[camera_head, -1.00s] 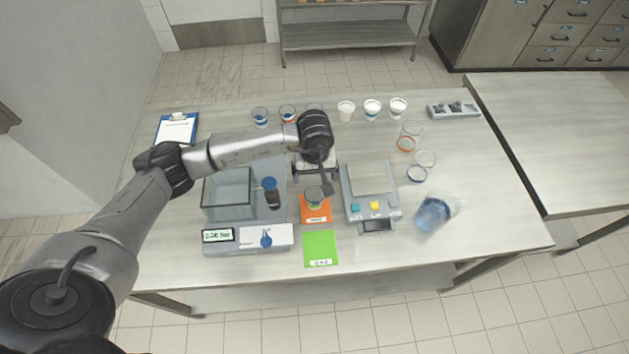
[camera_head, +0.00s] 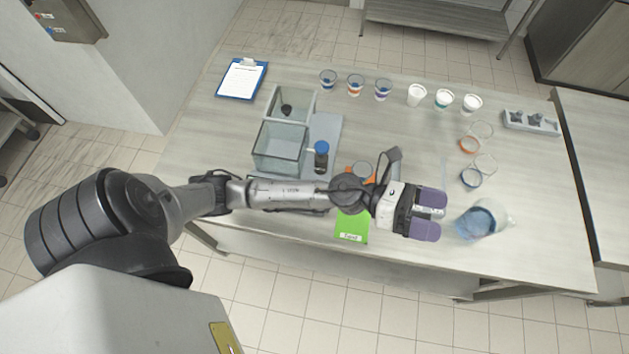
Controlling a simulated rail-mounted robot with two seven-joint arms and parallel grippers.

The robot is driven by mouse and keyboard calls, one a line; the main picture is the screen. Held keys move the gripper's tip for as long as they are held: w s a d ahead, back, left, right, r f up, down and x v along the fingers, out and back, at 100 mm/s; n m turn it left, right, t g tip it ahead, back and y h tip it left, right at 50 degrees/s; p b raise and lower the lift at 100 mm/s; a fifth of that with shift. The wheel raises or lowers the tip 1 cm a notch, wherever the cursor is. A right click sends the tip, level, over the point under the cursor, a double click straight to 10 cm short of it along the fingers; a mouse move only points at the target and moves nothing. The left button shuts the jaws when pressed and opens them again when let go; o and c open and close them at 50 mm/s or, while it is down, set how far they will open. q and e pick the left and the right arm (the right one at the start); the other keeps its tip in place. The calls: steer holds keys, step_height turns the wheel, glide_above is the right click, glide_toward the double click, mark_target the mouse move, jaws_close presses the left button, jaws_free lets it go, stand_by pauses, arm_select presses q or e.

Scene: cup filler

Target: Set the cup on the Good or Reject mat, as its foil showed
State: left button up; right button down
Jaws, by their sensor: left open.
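A clear cup (camera_head: 362,169) stands at the orange mat (camera_head: 349,173), mostly hidden behind my left arm. Whether it is upright and fully on the mat is hard to tell. The green mat (camera_head: 353,229) lies in front at the table edge, bare where it shows; its small label is hard to read. My left gripper (camera_head: 429,215) is open and empty, with purple fingertips, to the right of both mats and above the table's front. It is apart from the cup. My right gripper is not in view.
A glass box (camera_head: 279,148) and a blue-capped bottle (camera_head: 321,157) stand left. A tilted jug with blue contents (camera_head: 480,220) is close right of my gripper. Several cups line the back, with a clipboard (camera_head: 242,79) left and a grey tray (camera_head: 531,122) right. My arm hides the machine beside the mats.

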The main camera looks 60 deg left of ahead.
arm_select(q)
steer(key=s+a+f+n+t+y, duration=0.2)
steer(key=a+f+n+y, duration=0.3)
steer(key=n+y, duration=0.65)
steer(key=s+a+f+n+t+y, duration=0.1)
steer(key=a+f+n+t+y, duration=0.15)
steer(key=a+n+y, duration=0.9)
steer(key=s+d+f+n+g+h, duration=0.1)
steer(key=s+f+n+g+h, duration=0.2)
steer(key=s+f+n+g, duration=0.3)
steer(key=s+d+f+n+g+h, duration=0.2)
steer(key=s+f+n+g+h, duration=0.1)
steer(key=s+f+n+g, duration=0.4)
steer(key=s+n, duration=0.3)
steer(key=s, duration=0.4)
steer(key=shift+s+d+f+g, duration=0.2)
steer(key=shift+s+d+g, duration=0.05)
steer(key=shift+s+g, duration=0.1)
steer(key=shift+w, duration=0.1)
steer(key=shift+c, duration=0.2)
